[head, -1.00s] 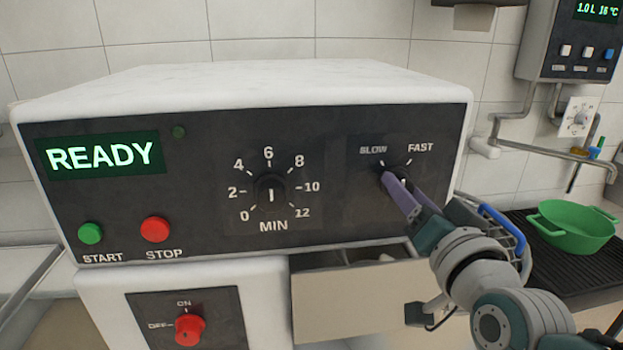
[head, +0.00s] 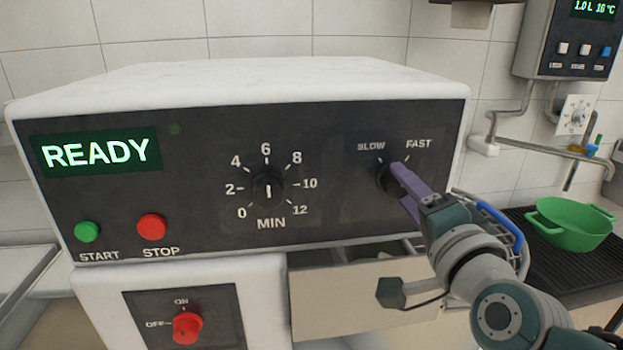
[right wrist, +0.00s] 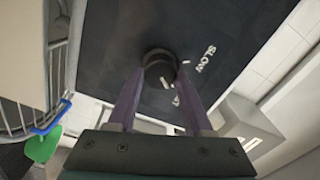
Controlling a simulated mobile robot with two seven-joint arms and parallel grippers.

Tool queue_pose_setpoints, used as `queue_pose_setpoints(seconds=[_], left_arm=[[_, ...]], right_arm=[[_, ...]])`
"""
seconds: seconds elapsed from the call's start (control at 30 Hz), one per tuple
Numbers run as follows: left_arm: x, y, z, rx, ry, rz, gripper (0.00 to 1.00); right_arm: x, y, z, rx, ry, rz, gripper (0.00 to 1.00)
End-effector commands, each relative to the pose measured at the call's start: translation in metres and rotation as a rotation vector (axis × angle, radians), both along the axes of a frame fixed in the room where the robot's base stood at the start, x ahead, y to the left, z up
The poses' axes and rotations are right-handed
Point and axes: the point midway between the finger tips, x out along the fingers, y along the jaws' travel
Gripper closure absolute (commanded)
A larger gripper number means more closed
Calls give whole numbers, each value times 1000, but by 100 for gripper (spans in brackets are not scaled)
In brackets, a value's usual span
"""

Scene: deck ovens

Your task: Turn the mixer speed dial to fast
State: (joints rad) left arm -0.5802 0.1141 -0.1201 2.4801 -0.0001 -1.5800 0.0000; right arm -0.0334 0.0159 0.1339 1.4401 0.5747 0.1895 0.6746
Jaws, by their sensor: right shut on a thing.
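The mixer speed dial (head: 384,181) is a black round knob on the dark front panel, below the printed words SLOW and FAST. My right gripper (head: 397,178) has its purple fingers at the dial from the right. In the right wrist view the two fingers stand on either side of the dial (right wrist: 159,70), shut on it. The fingers hide much of the dial in the head view, and I cannot tell for sure where its pointer stands. The display (head: 97,152) reads READY. My left gripper is not in view.
On the same panel are the timer dial (head: 267,189), the green START button (head: 87,232) and the red STOP button (head: 151,227). A red ON/OFF switch (head: 187,327) sits below. An open drawer (head: 350,298) juts out under the panel. A green pan (head: 570,225) stands at right.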

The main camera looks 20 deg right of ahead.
Motion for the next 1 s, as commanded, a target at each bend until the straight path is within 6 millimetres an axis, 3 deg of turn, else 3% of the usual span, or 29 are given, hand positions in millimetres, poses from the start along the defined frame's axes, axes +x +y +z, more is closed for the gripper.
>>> queue_pose_setpoints(seconds=[0.5, 0.53, 0.77, 1.0], left_arm=[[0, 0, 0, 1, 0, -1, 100], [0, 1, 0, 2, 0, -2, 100], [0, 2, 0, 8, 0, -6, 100], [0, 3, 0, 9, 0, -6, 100]], right_arm=[[0, 0, 0, 18, -4, 0, 100], [0, 0, 0, 18, -4, 0, 46], [0, 0, 0, 17, -4, 0, 20], [0, 0, 0, 17, -4, 0, 20]])
